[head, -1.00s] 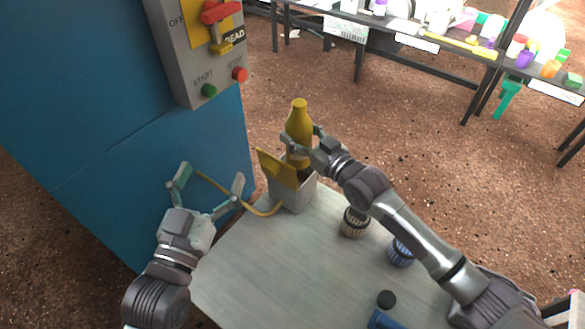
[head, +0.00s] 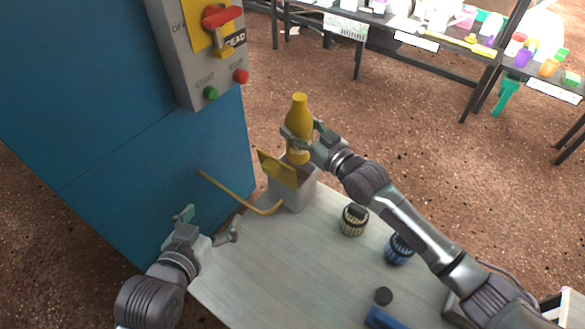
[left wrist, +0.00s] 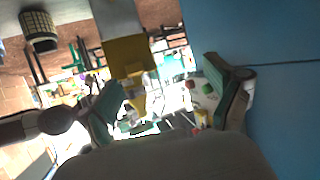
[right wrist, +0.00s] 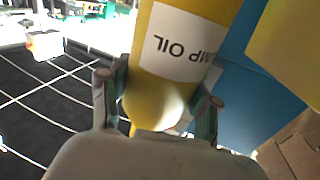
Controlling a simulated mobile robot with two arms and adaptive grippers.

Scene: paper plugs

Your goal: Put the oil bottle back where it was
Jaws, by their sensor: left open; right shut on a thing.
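The oil bottle (head: 299,110) is yellow with a white label. My right gripper (head: 304,131) is shut on it and holds it upright above a grey box (head: 292,194) at the table's far corner. In the right wrist view the bottle (right wrist: 170,40) sits between the fingers, its label partly reading "MP OIL". The box's yellow flap (head: 277,169) stands tilted open in front of the bottle's lower end, so I cannot tell whether the bottle clears the box. My left gripper (head: 208,224) is open and empty by the table's left edge; its fingers also show apart in the left wrist view (left wrist: 162,98).
A blue cabinet (head: 100,110) with a switch panel (head: 188,60) stands at the left. A thin yellow rod (head: 228,191) reaches left from the box.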

